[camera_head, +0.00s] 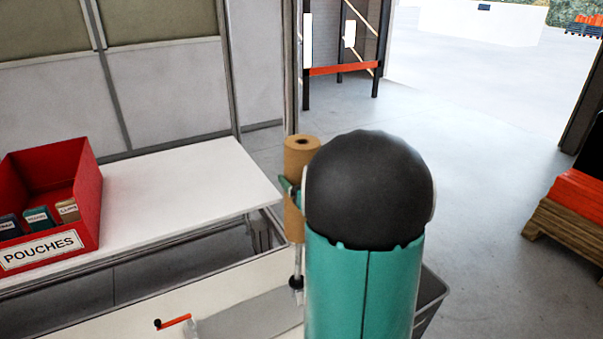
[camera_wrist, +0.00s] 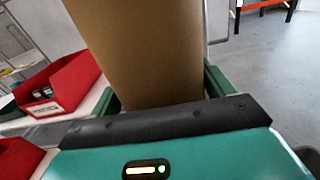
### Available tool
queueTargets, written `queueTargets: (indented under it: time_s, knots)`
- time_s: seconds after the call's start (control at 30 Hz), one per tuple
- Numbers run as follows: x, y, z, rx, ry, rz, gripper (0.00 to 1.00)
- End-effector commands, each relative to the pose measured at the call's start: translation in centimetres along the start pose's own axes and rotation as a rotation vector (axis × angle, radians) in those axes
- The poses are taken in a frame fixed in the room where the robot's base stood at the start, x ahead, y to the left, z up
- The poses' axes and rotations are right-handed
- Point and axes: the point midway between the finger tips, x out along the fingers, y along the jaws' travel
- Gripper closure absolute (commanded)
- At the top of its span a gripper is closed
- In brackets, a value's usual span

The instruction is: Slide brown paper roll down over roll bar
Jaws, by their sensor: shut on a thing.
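The brown paper roll (camera_head: 294,215) stands upright in the head view, with its dark core hole facing up. It fills the upper middle of the wrist view (camera_wrist: 140,50). My gripper (camera_head: 290,187) is shut around the roll; its green fingers (camera_wrist: 161,92) press on both sides. The thin metal roll bar (camera_head: 298,262) shows directly below the roll, rising from a dark foot. The roll's lower end is in line with the bar; whether the bar's top is inside the core is hidden. My arm hides part of the roll's right side.
A white table (camera_head: 180,185) stands at the left with a red box labelled POUCHES (camera_head: 85,200) holding several packets. An orange-handled crank (camera_head: 175,321) lies low in front. A grey bin (camera_head: 432,292) shows beside my arm.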

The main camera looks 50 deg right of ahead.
Motion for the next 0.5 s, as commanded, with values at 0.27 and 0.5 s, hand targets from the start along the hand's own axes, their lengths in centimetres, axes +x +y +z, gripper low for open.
queueTargets:
  time_s: [0.27,0.5]
  knots:
    - [0.1,0.0,-1.4,-0.001,-0.004,0.001,0.73]
    - [0.1,0.0,-2.7,-0.001,-0.004,0.0,0.73]
